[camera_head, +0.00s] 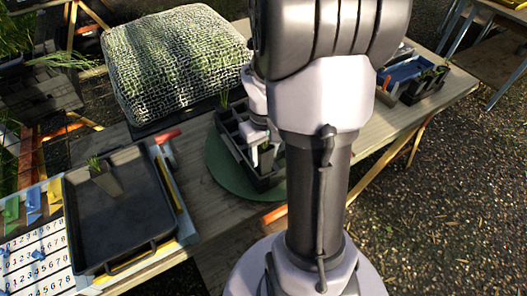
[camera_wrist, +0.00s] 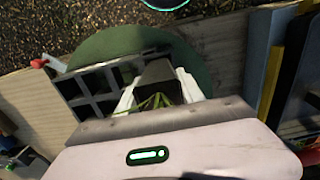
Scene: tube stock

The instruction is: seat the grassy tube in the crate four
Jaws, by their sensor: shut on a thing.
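My gripper (camera_head: 265,143) is shut on a dark tube with green grass; in the wrist view the tube (camera_wrist: 157,74) sits between two white fingers. A dark gridded crate (camera_head: 232,146) stands on a round green mat (camera_head: 215,160) and also shows in the wrist view (camera_wrist: 75,88). The held tube is over or partly within the crate's near right part; its lower end is hidden, so I cannot tell how deep it is. Grass (camera_head: 223,97) rises at the crate's far end. A number four is not readable on the crate.
A black tray (camera_head: 125,215) at left holds another grassy tube (camera_head: 103,177), lying tilted. A woven-covered block (camera_head: 175,60) stands behind. A number sheet (camera_head: 35,255) lies at lower left. More containers (camera_head: 425,85) stand at the right end, partly behind my arm.

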